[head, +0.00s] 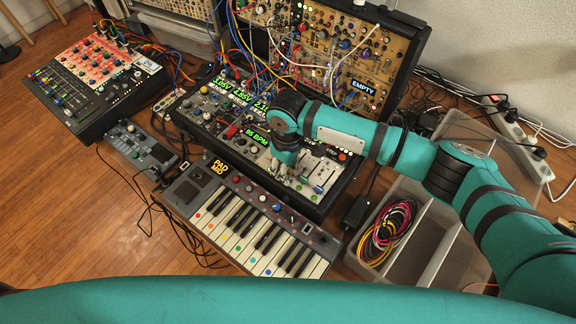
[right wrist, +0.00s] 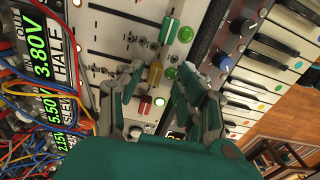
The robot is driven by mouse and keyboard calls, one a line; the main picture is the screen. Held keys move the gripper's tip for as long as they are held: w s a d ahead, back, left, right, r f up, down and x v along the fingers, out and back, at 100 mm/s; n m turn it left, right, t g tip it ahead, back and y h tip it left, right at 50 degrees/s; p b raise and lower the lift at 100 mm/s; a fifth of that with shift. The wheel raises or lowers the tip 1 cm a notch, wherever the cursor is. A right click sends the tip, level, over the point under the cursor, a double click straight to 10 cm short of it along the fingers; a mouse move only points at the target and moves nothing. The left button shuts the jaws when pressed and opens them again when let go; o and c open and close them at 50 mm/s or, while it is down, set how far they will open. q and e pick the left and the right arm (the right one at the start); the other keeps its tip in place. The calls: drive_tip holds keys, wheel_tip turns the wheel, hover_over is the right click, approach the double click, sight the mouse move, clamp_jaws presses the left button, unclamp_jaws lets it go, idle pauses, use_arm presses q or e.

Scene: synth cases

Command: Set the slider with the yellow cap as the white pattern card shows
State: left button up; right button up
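The slider with the yellow cap (right wrist: 155,73) is on a pale panel in the right wrist view, between a green-capped slider (right wrist: 169,31) and a red-capped slider (right wrist: 145,104). My right gripper (right wrist: 160,74) is open, with its fingers apart on either side of the yellow cap. I cannot tell whether either finger touches it. In the head view my right gripper (head: 287,165) is over the slider panel (head: 319,174), and hides part of it. I cannot make out the white pattern card in either view. My left gripper is not in view.
A keyboard (head: 250,230) lies in front of the panel. Patch cables (head: 270,62) hang from the upright modules behind. A mixer (head: 92,82) stands at left, and a clear divided bin (head: 425,243) with coiled cables (head: 387,232) at right.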

drive_tip(key=shift+d, duration=0.1)
idle(0.3)
wheel_tip(320, 180, up, 12)
idle(0.4)
drive_tip(key=shift+f, duration=0.1)
idle(0.4)
